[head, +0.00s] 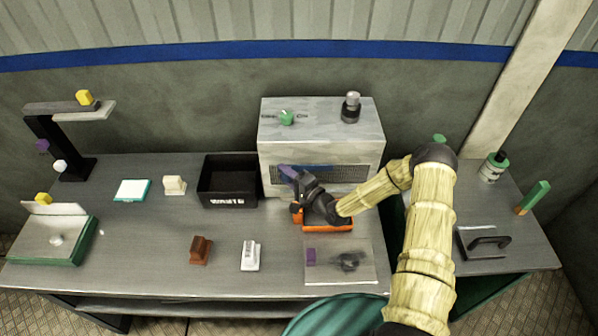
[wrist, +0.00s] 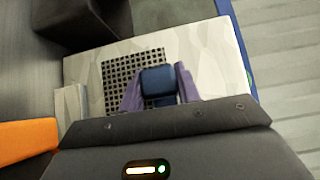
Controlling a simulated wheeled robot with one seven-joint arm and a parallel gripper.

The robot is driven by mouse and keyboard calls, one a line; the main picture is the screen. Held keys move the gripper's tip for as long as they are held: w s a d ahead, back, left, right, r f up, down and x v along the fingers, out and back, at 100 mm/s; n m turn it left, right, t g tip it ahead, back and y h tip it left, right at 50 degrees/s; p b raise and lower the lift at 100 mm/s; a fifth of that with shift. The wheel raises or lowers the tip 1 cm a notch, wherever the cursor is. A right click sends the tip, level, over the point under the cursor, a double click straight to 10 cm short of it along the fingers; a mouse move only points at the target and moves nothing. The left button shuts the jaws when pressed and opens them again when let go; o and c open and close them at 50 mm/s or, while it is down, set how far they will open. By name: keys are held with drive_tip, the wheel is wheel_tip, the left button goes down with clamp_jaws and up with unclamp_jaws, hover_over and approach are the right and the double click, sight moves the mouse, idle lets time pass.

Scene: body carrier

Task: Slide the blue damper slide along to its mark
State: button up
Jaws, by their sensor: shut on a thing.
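The blue damper slide (wrist: 158,84) is a small dark blue block between the purple fingers of my gripper (wrist: 159,92) in the wrist view. It sits in front of a black grille (wrist: 124,70) on a pale box. In the head view my gripper (head: 291,174) is at the front face of the grey box (head: 320,128), near the left part of its dark grille band (head: 340,172). My gripper hides the slide there. I cannot make out the mark in either view.
A black bin (head: 228,185) stands left of the grey box. An orange tray (head: 330,226) lies under my gripper. A green knob (head: 286,117) and a dark cylinder (head: 350,107) are on the box top. Brown (head: 201,249) and white (head: 250,254) blocks stand in front.

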drive_tip(key=shift+s+d+f+b, duration=0.1)
drive_tip(key=shift+d+b, duration=0.7)
drive_tip(key=shift+d, duration=1.6)
drive_tip(key=shift+s+d+b, duration=0.1)
drive_tip(key=shift+d+b, duration=0.7)
drive_tip(key=shift+d, duration=1.6)
drive_tip(key=o, duration=1.1)
drive_tip(key=shift+d, duration=0.1)
drive_tip(key=shift+s, duration=0.1)
approach(309, 169)
drive_tip(key=shift+s+d, duration=0.25)
